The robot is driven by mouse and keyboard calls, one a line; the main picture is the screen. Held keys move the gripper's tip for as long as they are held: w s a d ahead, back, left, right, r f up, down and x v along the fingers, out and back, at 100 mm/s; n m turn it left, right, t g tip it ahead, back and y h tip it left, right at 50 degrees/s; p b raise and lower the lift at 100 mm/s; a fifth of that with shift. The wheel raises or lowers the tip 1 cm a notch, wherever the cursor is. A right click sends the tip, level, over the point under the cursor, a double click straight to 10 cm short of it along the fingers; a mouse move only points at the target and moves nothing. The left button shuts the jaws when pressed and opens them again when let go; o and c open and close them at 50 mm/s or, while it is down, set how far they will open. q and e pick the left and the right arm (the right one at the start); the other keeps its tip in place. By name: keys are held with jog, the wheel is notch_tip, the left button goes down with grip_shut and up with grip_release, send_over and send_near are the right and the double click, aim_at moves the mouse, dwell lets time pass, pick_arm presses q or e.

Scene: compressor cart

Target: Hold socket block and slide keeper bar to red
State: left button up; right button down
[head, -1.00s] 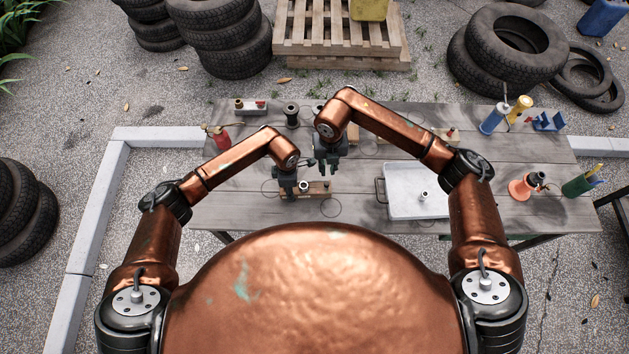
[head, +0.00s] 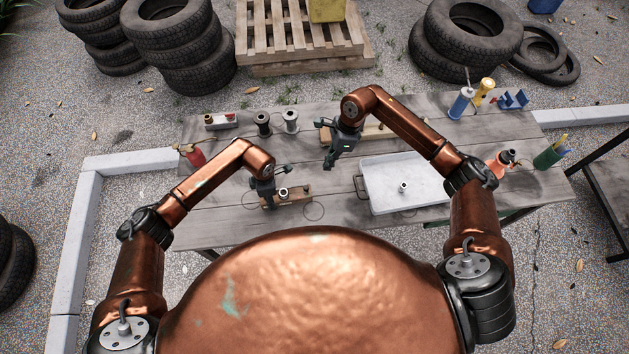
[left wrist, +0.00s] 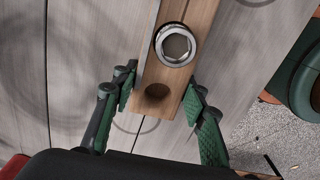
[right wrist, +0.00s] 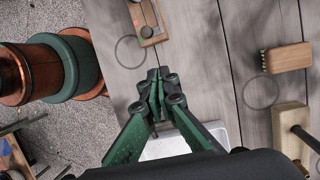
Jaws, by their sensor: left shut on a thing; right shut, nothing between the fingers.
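The wooden socket block (head: 297,194) lies on the near part of the table. In the left wrist view the block (left wrist: 192,18) carries a bright metal hex socket and has a round hole nearer the gripper. My left gripper (head: 268,203) is shut on the block's left end, one finger on each side. My right gripper (head: 329,163) is shut and empty, above the table to the right of and behind the block. In the right wrist view its fingertips (right wrist: 155,76) meet, and the block's end (right wrist: 148,22) shows beyond them. I cannot make out a separate keeper bar for certain.
A white tray (head: 376,205) lies right of the block. Bare planks surround the block.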

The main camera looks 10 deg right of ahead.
aim_at(306, 189)
jog(key=d+n, duration=0.1)
jog(key=n, duration=0.1)
jog(key=d+n, duration=0.1)
jog(key=n, duration=0.1)
jog(key=shift+w+d+y, duration=0.25)
jog(key=shift+w+y, duration=0.1)
jog(key=shift+y, duration=0.05)
jog(key=x, duration=1)
jog(key=shift+s+a+f, duration=0.1)
jog(key=a, duration=0.2)
jog(key=shift+s+a, duration=0.4)
jog(key=shift+a, duration=0.45)
